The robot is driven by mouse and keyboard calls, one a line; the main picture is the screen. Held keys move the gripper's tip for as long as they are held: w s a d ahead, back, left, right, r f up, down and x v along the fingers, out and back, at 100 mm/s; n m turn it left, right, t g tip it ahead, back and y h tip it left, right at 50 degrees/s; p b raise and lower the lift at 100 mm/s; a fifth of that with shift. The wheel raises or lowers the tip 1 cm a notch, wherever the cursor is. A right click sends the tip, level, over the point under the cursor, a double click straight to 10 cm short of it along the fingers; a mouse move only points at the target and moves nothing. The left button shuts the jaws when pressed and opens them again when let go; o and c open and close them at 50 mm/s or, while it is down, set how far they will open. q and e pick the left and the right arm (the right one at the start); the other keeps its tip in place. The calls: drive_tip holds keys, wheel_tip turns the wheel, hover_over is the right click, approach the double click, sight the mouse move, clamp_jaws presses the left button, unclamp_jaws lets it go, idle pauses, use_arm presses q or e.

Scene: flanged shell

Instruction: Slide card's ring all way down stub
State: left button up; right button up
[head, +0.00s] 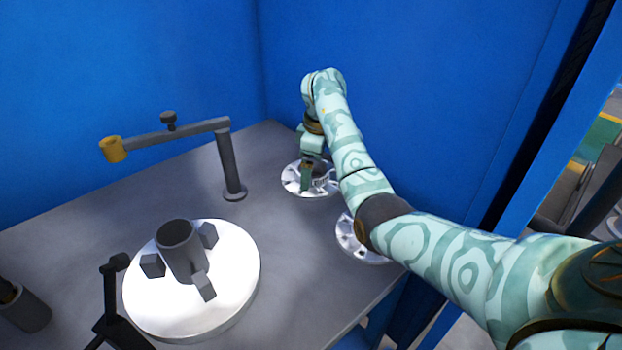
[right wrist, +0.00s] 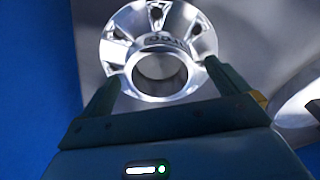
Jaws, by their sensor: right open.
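My right gripper (head: 312,172) is over a silver flanged piece (head: 293,184) at the back right of the table. In the right wrist view, my right gripper (right wrist: 162,80) is open. Its fingers stand on either side of the piece's round hub (right wrist: 162,92); I cannot tell whether they touch it. Dark lettering marks the flange (right wrist: 113,50) behind the hub. I cannot make out a separate card or its ring. A grey upright cylinder (head: 178,245) stands on a white round plate (head: 238,290); I cannot tell whether it is the stub. My left gripper is out of view.
A second silver flanged piece (head: 352,243) is partly hidden under my right arm. A grey post (head: 229,165) carries a bar with a yellow ring end (head: 113,149). A dark stand (head: 112,300) and a grey cup (head: 27,310) are at the front left. Blue walls (head: 400,80) close the back.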

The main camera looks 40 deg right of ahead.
drive_tip(key=c, duration=2)
drive_tip(key=shift+w+r, duration=0.1)
drive_tip(key=shift+c, duration=0.7)
